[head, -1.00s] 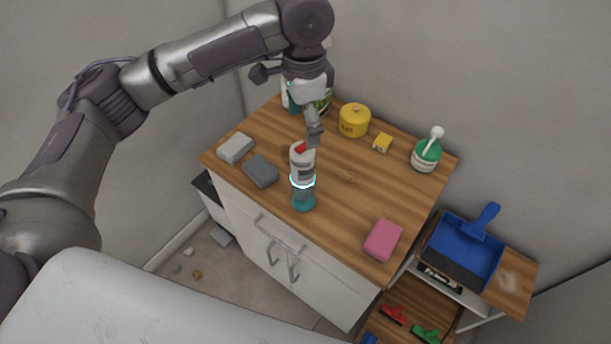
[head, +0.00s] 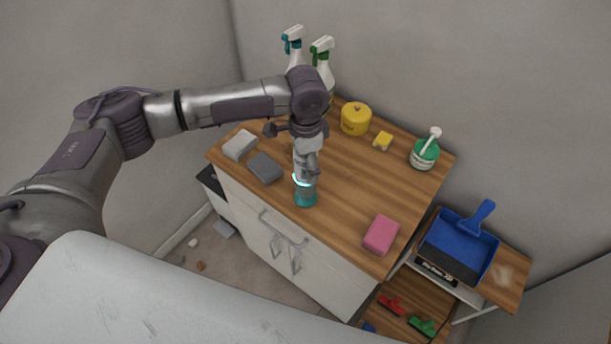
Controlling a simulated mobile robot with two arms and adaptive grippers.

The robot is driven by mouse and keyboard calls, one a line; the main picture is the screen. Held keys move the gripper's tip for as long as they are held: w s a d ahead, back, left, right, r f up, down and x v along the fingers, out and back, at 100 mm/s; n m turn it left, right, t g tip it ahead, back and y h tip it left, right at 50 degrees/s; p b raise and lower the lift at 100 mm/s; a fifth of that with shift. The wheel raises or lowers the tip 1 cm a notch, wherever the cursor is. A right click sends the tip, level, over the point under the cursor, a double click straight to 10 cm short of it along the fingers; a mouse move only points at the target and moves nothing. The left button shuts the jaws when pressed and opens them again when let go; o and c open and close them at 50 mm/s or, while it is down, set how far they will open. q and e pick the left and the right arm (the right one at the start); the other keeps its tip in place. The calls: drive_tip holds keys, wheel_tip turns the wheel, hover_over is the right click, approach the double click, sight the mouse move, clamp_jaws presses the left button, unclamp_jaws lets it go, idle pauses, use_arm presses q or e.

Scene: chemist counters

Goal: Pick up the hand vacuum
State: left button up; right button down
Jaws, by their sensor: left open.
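The hand vacuum (head: 305,196) stands on the wooden counter near its front edge. Its clear teal lower part shows, with a bright light ring just above it. Its white upper body is mostly hidden behind my left gripper. My left gripper (head: 307,172) points down at the top of the vacuum, overlapping it in the head view. It is open; whether the fingers touch the vacuum cannot be made out. My right gripper is not in view.
On the wooden counter (head: 345,195) are a white-grey block (head: 240,145), a dark grey sponge (head: 265,168), a pink sponge (head: 381,235), a yellow pot (head: 355,119), a small yellow box (head: 383,140), a green bottle (head: 425,154) and spray bottles (head: 322,60). A blue dustpan (head: 460,247) lies right.

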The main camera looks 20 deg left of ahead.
use_arm(q)
drive_tip(key=c, duration=1.1)
drive_tip(key=shift+c, duration=0.7)
drive_tip(key=shift+w+r, duration=0.1)
